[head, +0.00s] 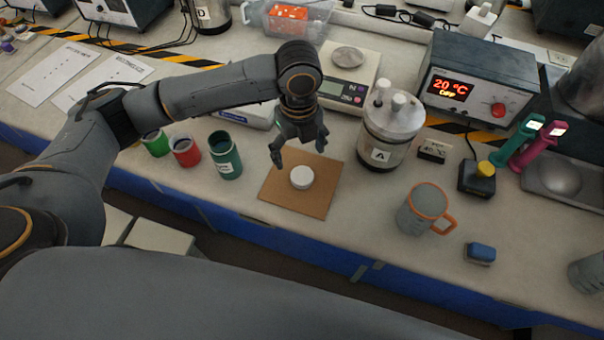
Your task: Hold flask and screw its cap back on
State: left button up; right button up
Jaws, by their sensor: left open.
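A dark green flask (226,158) with a white label stands upright on the bench, left of the brown mat; its top looks open. A round white cap (301,178) lies flat on the square brown mat (285,199). My left gripper (300,153) points down over the back part of the mat, just behind the cap in the picture. Its fingers are spread and hold nothing. The gap between fingers and cap is hard to judge. My right gripper is not in view.
A green cup (155,144) and a red cup (186,151) stand left of the flask. A metal vessel marked A (384,145) is right of the mat, with a grey orange-rimmed mug (421,209) nearer. A scale (349,82) stands behind my gripper.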

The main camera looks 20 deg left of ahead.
pick_arm(q)
send_over(302, 175)
jog(key=shift+s+a+f, duration=0.1)
jog(key=shift+s+f, duration=0.15)
jog(key=shift+f, duration=0.85)
jog(key=shift+s+a+f, duration=0.1)
jog(key=shift+s+f, duration=0.1)
jog(key=shift+f, duration=0.9)
jog(key=f, duration=0.3)
jog(key=f+p, duration=0.1)
jog(key=f, duration=0.1)
jog(key=shift+w+d+f, duration=0.1)
jog(key=shift+w+d, duration=0.1)
jog(key=shift+w, duration=0.2)
jog(key=c, duration=0.9)
jog(key=shift+c, duration=0.2)
